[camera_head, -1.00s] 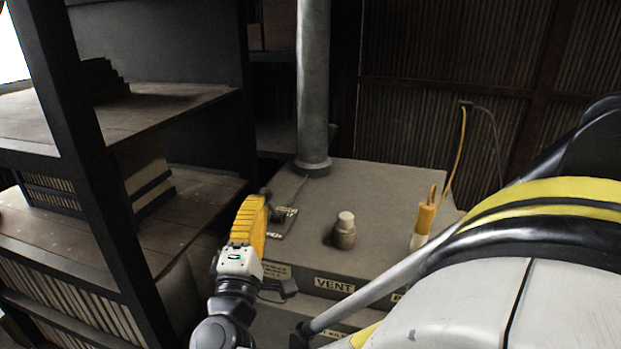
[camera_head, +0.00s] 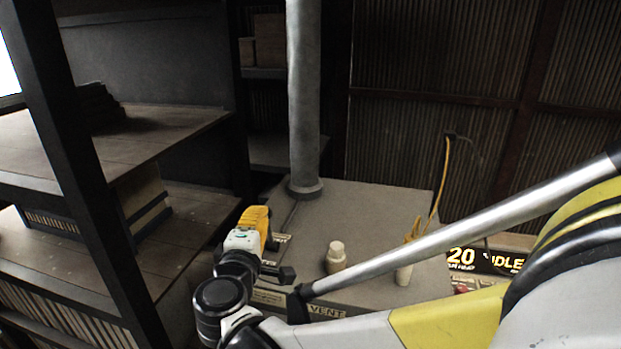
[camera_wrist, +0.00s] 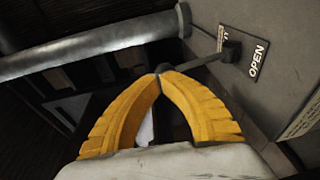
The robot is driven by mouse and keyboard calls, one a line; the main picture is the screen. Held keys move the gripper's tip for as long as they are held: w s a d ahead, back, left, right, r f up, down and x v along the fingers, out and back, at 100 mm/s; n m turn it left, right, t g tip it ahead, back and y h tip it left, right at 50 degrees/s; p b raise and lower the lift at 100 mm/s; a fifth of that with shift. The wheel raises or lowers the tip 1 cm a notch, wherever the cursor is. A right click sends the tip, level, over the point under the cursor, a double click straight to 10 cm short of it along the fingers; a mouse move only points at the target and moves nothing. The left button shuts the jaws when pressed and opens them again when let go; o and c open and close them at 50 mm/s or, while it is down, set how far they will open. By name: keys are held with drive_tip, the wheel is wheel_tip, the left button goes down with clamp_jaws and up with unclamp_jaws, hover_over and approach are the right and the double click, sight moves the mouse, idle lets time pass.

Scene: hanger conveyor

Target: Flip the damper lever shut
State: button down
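The damper lever (camera_wrist: 205,60) is a dark rod in the wrist view. It runs from a dark pivot (camera_wrist: 231,47) on the grey box down-left to my fingertips. A white OPEN label (camera_wrist: 258,58) is beside the pivot, and a second label (camera_wrist: 221,38) is partly hidden behind it. My yellow gripper (camera_wrist: 160,72) has its fingertips together at the lever's far end. I cannot tell whether the end is pinched or only touched. In the head view my gripper (camera_head: 266,211) is at the left edge of the box and hides most of the lever.
The grey vent box (camera_head: 375,205) carries an upright pipe (camera_head: 304,100), a pale capped knob (camera_head: 335,257) and a yellow-and-white handle (camera_head: 407,262) with a yellow cable. Wooden shelves (camera_head: 185,215) and a dark post (camera_head: 75,140) stand close on the left.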

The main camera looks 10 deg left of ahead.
drive_tip(key=w+d+g+p, duration=0.1)
drive_tip(key=w+g+p, duration=0.2)
drive_tip(key=w, duration=0.5)
drive_tip(key=shift+w+m+g+p, duration=0.2)
drive_tip(key=shift+m+g+p, duration=0.15)
drive_tip(key=shift+g, duration=0.55)
drive_tip(key=shift+d+r, duration=0.1)
drive_tip(key=shift+r, duration=0.15)
